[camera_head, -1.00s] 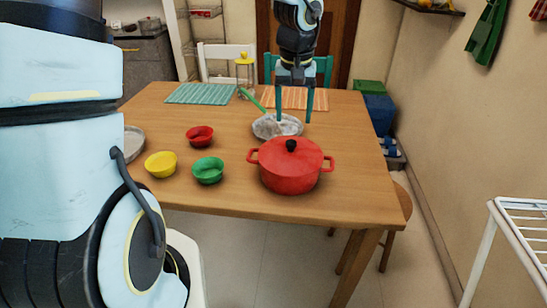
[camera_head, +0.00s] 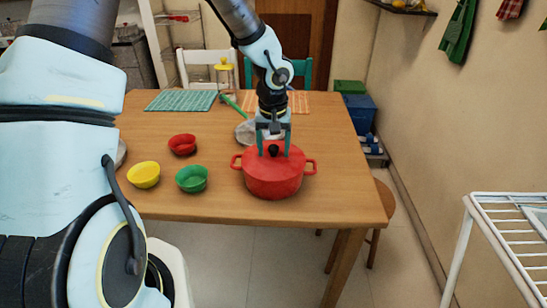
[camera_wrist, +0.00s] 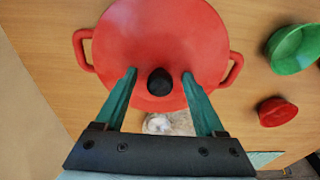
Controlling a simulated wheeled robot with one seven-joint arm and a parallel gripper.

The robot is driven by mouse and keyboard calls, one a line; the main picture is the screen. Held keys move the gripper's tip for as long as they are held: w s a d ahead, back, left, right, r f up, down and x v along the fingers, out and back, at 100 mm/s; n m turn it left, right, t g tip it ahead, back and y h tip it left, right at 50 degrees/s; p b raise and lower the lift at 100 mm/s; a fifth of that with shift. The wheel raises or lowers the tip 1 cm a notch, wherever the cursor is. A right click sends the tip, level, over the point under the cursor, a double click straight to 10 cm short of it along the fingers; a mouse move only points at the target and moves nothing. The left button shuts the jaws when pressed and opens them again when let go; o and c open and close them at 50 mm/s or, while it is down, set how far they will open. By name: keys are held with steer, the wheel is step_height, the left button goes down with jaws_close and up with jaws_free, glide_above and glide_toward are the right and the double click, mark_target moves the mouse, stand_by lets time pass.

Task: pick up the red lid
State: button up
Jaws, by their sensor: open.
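The red lid (camera_head: 253,160) sits on the red pot (camera_head: 274,186) near the front of the table, with a black knob (camera_head: 273,150) at its middle. My gripper (camera_head: 273,152) is above the lid with its fingers pointing down, one on each side of the knob. In the wrist view, the lid (camera_wrist: 158,40) fills the upper middle, and the knob (camera_wrist: 160,82) lies between the open fingertips of my gripper (camera_wrist: 160,76). There is a gap on both sides of the knob. I cannot tell whether the fingertips touch the lid.
A green bowl (camera_head: 191,179), a yellow bowl (camera_head: 143,175) and a red bowl (camera_head: 182,144) stand left of the pot on the wooden table (camera_head: 230,206). A grey dish (camera_head: 243,133) is behind the pot. A white rack (camera_head: 510,230) stands at the right.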

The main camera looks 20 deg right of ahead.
steer(key=shift+c, duration=0.4)
jaws_close()
